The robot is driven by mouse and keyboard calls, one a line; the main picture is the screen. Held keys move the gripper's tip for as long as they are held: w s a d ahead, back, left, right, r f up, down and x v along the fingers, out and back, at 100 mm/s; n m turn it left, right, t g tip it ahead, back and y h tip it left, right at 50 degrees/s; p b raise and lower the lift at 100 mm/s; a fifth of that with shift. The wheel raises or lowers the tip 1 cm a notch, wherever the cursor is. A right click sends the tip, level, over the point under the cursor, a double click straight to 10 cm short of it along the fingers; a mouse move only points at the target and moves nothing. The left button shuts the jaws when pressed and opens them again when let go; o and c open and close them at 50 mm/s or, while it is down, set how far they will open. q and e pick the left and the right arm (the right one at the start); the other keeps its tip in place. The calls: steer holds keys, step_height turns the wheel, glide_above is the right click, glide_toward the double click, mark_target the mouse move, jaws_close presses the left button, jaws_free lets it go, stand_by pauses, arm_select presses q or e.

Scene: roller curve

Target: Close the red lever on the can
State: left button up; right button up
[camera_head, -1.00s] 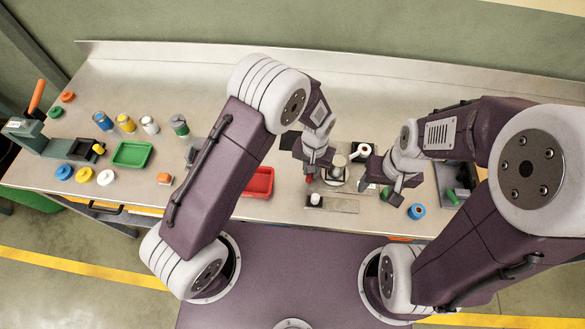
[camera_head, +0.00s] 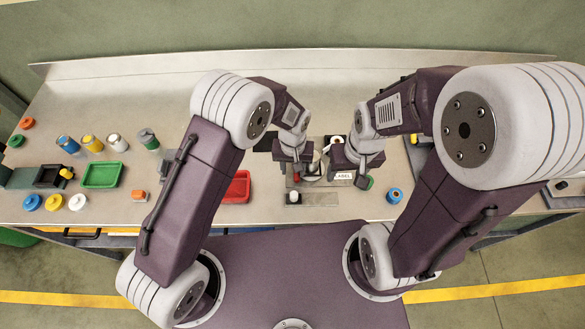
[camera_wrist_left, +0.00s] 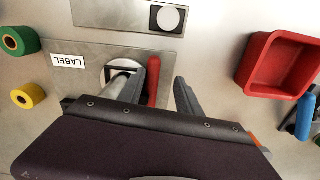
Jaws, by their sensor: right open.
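The red lever (camera_wrist_left: 154,80) stands upright in the left wrist view, beside the can (camera_wrist_left: 120,80) on a metal plate (camera_wrist_left: 80,88) with a white label. My left gripper (camera_wrist_left: 164,88) is open, and the lever lies between its fingers, nearer the can-side finger. I cannot tell whether the lever touches a finger. That finger and the gripper body partly hide the can. In the head view my left gripper (camera_head: 295,168) is over the left of the plate, and my right gripper (camera_head: 358,168) is open at its right side. The grippers mostly hide the can there.
A red tray (camera_head: 237,187) lies left of the plate. A small metal plate with a white round button (camera_head: 293,197) is in front. A blue roll (camera_head: 394,195) and a green roll (camera_head: 364,182) lie to the right. A green tray (camera_head: 101,174) and several jars stand far left.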

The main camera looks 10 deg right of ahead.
arm_select(q)
steer(key=shift+r, duration=0.25)
step_height(320, 180, up, 8)
steer(key=b, duration=0.1)
steer(key=shift+r+b, duration=0.25)
steer(key=shift+b, duration=0.1)
stand_by(0.5)
